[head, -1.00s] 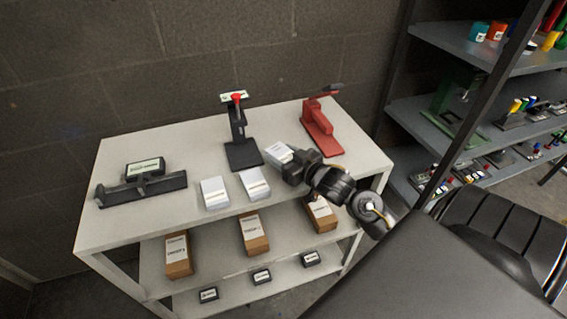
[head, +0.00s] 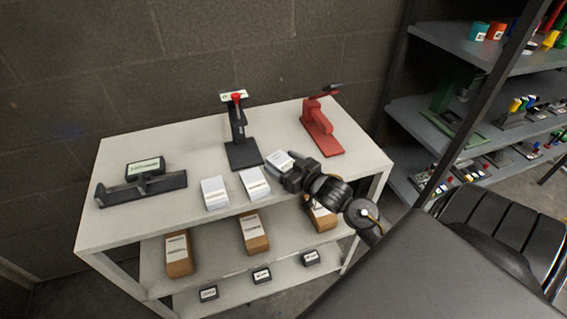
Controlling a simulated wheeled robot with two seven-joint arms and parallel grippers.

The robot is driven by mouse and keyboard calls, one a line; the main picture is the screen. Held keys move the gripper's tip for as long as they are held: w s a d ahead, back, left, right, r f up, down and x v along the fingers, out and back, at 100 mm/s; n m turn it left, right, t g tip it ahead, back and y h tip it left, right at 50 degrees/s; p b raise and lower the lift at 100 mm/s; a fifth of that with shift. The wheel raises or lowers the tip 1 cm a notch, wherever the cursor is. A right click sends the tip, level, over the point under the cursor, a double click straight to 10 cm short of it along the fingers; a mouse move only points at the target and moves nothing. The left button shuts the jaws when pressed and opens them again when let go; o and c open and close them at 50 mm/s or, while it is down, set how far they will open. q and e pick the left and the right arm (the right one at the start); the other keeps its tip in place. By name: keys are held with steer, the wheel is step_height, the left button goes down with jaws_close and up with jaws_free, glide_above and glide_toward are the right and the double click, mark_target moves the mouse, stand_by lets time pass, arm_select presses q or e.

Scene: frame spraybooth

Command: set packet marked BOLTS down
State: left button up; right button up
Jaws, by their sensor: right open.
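Three white packets are in a row on the top shelf of the light grey bench (head: 120,222). The left packet (head: 214,192) and the middle packet (head: 254,183) lie free on the surface. The right packet (head: 280,160) is at the tip of my right gripper (head: 290,170), which is open. The fingers hide part of that packet, and I cannot tell whether they touch it. The print on the packets is too small to read, so I cannot tell which is marked BOLTS. My left gripper is not in view.
A black stand with a red knob (head: 238,135) and a red press (head: 322,130) stand behind the packets. A black holder (head: 140,190) is at left. The bench top is clear between holder and packets.

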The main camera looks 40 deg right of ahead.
steer(key=shift+r, duration=0.15)
steer(key=s+r+b, duration=0.1)
steer(key=s, duration=1.1)
steer(key=shift+d+r, duration=0.4)
